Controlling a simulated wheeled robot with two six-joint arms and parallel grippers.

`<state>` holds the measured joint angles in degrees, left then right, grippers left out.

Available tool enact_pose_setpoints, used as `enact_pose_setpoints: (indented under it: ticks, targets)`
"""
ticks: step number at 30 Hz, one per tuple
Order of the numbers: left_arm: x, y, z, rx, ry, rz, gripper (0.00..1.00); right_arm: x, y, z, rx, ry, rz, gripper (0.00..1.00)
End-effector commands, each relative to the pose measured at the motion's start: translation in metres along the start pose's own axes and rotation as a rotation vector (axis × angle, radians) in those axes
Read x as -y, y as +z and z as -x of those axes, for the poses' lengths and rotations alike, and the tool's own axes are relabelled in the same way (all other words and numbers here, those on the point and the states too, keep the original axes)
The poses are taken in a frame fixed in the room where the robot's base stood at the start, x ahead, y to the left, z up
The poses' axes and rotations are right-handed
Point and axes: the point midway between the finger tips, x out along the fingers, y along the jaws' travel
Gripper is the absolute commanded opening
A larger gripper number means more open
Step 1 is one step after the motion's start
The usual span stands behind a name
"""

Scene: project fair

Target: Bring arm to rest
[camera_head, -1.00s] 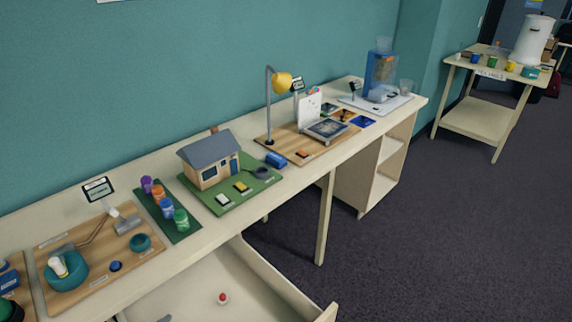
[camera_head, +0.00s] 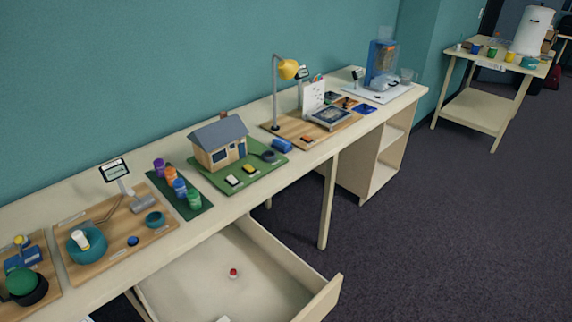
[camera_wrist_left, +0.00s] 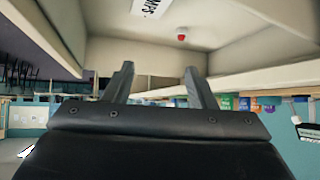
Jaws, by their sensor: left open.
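My left gripper (camera_wrist_left: 158,85) shows in the left wrist view, with its two dark fingers apart and nothing between them. The wrist view appears upside down, with the open drawer (camera_wrist_left: 240,30) and the small red object in it (camera_wrist_left: 181,37) beyond the fingers. In the head view neither gripper shows. The open drawer (camera_head: 185,272) there sticks out under the long table, with the red object (camera_head: 233,273) on its floor. My right gripper is in neither view.
The long table (camera_head: 105,292) carries several exhibits: a model house (camera_head: 217,157), a green board of coloured jars (camera_head: 196,213), a yellow lamp (camera_head: 288,69) and a blue machine (camera_head: 381,64). A second table (camera_head: 480,107) stands far right. The dark floor (camera_head: 450,230) between is clear.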

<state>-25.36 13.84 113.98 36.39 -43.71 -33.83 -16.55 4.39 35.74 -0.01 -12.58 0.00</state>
Motion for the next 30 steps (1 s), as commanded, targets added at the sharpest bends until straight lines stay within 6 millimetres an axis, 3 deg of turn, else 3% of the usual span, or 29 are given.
enact_pose_setpoints:
  ticks: [7,23,30]
  targets:
    - [-0.019,0.011,0.04,0.21,-0.033,0.062,0.51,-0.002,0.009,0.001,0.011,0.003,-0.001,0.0]
    - [-0.015,0.036,0.143,0.556,-0.343,0.334,0.51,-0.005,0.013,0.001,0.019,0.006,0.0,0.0]
    - [-0.009,0.073,0.099,0.578,-0.333,0.339,0.51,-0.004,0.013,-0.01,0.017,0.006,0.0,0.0]
